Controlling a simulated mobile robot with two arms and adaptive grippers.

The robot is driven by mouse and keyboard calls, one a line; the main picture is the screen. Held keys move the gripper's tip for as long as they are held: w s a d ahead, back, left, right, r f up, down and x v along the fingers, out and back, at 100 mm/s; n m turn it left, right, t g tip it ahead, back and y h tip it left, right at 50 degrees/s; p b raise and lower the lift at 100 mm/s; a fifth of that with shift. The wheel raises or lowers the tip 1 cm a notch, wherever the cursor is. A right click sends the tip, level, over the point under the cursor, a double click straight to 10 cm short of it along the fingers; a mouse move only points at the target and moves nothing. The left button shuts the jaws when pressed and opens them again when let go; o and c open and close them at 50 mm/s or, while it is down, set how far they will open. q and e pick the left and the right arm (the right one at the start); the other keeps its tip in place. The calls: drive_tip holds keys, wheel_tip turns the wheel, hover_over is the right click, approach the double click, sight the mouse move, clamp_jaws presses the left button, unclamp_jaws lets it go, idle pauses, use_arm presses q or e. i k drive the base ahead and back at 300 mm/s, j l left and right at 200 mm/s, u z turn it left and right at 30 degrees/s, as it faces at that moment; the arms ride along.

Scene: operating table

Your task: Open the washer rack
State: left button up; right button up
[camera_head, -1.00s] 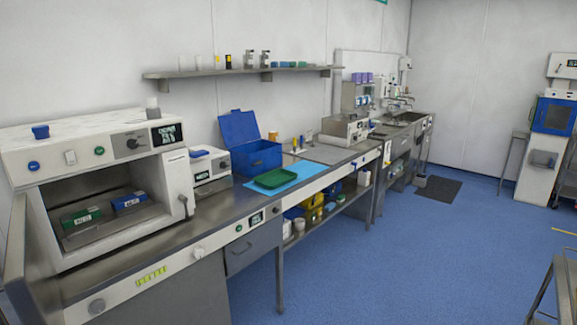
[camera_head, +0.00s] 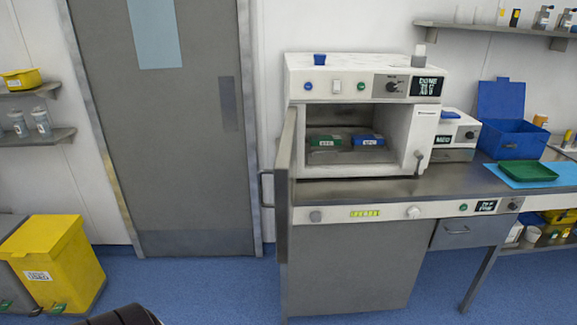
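The washer (camera_head: 300,73) is a white-topped machine on the steel counter, right of the centre of the head view. Its chamber is open at the front. A grey door panel (camera_head: 285,190) stands swung out on its left side, edge-on to me. Inside, a grey rack (camera_head: 340,156) carries a green box (camera_head: 324,141) and a blue box (camera_head: 368,141), both with white labels. How far the rack reaches back is hard to tell.
A grey room door (camera_head: 165,150) is left of the washer. A yellow pedal bin (camera_head: 60,262) stands at the lower left. A blue open box (camera_head: 515,138) and a green tray (camera_head: 528,171) sit to the right on the counter. Blue floor (camera_head: 190,285) in front is clear.

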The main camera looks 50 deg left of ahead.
sight(347, 154)
drive_tip(key=i+j+u, duration=0.15)
drive_tip(key=j, duration=0.25)
drive_tip(key=i+j+u, duration=0.1)
drive_tip(key=j, duration=0.35)
drive_tip(key=i+j+u, duration=0.15)
drive_tip(key=j+u, duration=0.25)
drive_tip(key=j, duration=0.85)
drive_tip(key=i, duration=0.05)
